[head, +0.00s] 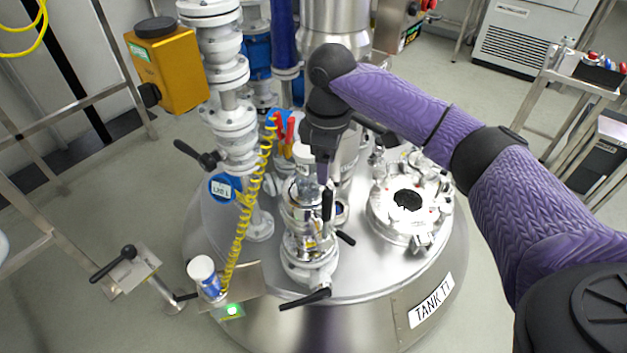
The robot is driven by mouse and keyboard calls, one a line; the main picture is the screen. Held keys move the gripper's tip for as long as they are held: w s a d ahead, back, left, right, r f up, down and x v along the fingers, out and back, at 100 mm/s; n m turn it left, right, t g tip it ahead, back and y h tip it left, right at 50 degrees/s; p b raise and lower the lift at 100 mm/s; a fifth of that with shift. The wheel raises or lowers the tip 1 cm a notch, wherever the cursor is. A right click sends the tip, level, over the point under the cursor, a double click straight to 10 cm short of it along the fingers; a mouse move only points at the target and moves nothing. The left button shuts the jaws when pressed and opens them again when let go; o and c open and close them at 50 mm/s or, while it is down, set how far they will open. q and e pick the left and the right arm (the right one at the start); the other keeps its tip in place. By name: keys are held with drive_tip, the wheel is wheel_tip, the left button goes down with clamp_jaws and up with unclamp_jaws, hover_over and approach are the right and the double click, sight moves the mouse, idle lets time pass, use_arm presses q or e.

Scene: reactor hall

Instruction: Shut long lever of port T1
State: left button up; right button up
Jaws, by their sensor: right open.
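The port assembly (309,238) of glass and white flanges stands upright on the steel tank lid. A long black lever (305,299) sticks out to the left at its base. A shorter black handle (346,238) is on its right side. My right gripper (326,202) points down at the upper part of the port, above the long lever and apart from it. It is open, but its fingers overlap the port in the picture, so I cannot tell whether they touch it. My left gripper is not in view.
The tank label (430,301) is at the lower right. A round clamped manhole (408,202) lies right of the port. A white flanged pipe (231,110) and a yellow coiled hose (246,207) stand to its left. A small blue-and-white container (206,277) is at the front left.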

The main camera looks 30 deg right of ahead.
sight(327, 191)
drive_tip(key=f+b, duration=0.1)
drive_tip(key=f, duration=0.2)
drive_tip(key=f+b, duration=0.1)
drive_tip(key=f, duration=0.2)
drive_tip(key=f+b, duration=0.1)
drive_tip(key=f, duration=0.2)
drive_tip(key=shift+s, duration=0.3)
drive_tip(key=shift+f, duration=0.25)
drive_tip(key=shift+c, duration=0.2)
drive_tip(key=c, duration=0.7)
clamp_jaws()
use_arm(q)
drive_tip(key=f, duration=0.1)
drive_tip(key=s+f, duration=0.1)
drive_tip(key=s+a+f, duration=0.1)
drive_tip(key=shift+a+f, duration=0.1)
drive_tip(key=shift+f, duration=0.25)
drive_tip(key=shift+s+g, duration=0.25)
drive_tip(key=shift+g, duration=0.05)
